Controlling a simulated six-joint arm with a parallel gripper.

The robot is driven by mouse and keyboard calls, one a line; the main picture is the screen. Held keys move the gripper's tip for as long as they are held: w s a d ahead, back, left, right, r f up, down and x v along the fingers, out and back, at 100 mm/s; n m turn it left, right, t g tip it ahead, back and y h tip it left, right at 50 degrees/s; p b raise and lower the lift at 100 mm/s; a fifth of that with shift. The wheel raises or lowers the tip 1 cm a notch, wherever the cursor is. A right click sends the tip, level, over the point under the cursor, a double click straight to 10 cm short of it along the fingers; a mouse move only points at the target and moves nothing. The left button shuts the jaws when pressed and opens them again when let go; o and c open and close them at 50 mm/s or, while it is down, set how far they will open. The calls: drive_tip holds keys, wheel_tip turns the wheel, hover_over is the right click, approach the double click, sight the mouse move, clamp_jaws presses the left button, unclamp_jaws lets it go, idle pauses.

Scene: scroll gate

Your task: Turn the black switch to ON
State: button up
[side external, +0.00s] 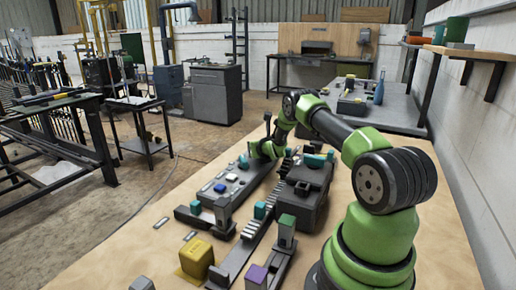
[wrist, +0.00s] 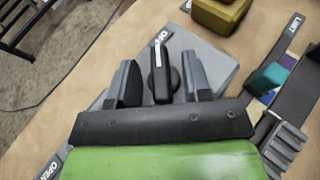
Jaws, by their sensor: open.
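In the wrist view, the black switch (wrist: 160,82) is a round base with a raised bar handle carrying a white line. It sits on a grey plate (wrist: 219,69). The handle points nearly straight up the picture, tilted slightly left. My gripper (wrist: 160,70) is open, with one finger on each side of the handle and a visible gap on both sides. A dark label (wrist: 160,42) lies at the plate's far edge; its upside-down lettering is hard to read. In the side external view, the switch cannot be made out near my arm's end.
A yellow block (side external: 196,258) and a purple-topped block (side external: 256,276) stand near the table's front. A toothed rack (side external: 262,215) and a dark box (side external: 303,190) lie close to my arm. The wooden table (side external: 120,255) is clear at front left.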

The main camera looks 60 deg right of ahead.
clamp_jaws()
drive_tip(key=shift+d+n+t, duration=0.1)
drive_tip(key=shift+n+t, duration=0.2)
drive_tip(key=shift+n, duration=0.1)
drive_tip(key=n+t+y, duration=0.1)
drive_tip(key=y, duration=0.1)
drive_tip(key=n+t+y, duration=0.1)
drive_tip(key=n, duration=0.1)
drive_tip(key=shift+s+d+y, duration=0.1)
drive_tip(key=shift+d+y, duration=0.1)
drive_tip(key=shift+y, duration=0.2)
drive_tip(key=shift+n+t+y, duration=0.7)
drive_tip(key=shift+n+y, duration=1.2)
drive_tip(key=shift+y, duration=0.1)
unclamp_jaws()
